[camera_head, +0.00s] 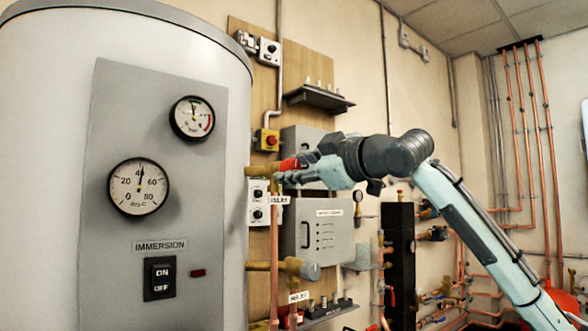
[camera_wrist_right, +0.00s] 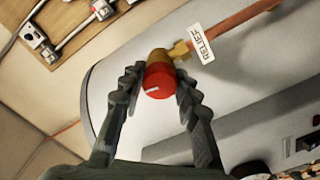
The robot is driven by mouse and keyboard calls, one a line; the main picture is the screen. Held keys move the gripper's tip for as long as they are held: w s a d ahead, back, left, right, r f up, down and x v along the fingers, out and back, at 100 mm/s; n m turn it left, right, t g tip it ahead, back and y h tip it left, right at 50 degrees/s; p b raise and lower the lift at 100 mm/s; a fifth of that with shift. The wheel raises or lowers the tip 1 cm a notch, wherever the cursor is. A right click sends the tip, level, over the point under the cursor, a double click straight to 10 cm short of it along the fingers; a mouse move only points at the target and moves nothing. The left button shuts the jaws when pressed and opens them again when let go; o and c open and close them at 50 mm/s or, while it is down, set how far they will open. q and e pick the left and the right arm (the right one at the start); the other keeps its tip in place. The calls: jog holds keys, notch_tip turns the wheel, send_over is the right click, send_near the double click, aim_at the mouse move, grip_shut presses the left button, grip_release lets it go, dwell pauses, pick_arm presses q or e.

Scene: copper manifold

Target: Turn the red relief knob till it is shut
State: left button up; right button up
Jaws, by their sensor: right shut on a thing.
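The red relief knob (camera_wrist_right: 159,82) sits on the end of a brass valve (camera_wrist_right: 160,58) in the wrist view, with a short white mark on its face. A white tag reading RELIEF (camera_wrist_right: 204,44) hangs on the copper pipe beside it. My right gripper (camera_wrist_right: 155,85) has its two dark fingers on either side of the knob, shut on it. In the head view the right gripper (camera_head: 285,172) reaches in from the right to the red knob (camera_head: 289,164), which its fingers partly cover. My left gripper is not in view.
A large grey cylinder (camera_head: 235,120) with two gauges and an IMMERSION switch (camera_head: 160,277) stands at the left. Below the knob a second brass valve with a grey end (camera_head: 302,270) sticks out. A grey cabinet (camera_head: 322,255) and copper pipes lie behind my arm.

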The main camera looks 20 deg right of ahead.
jog(key=shift+n, duration=1.2)
jog(key=o, duration=1.2)
jog(key=shift+c, duration=0.2)
jog(key=shift+s+d, duration=0.1)
jog(key=shift+s, duration=0.05)
jog(key=v, duration=1.1)
jog(key=shift+s, duration=0.4)
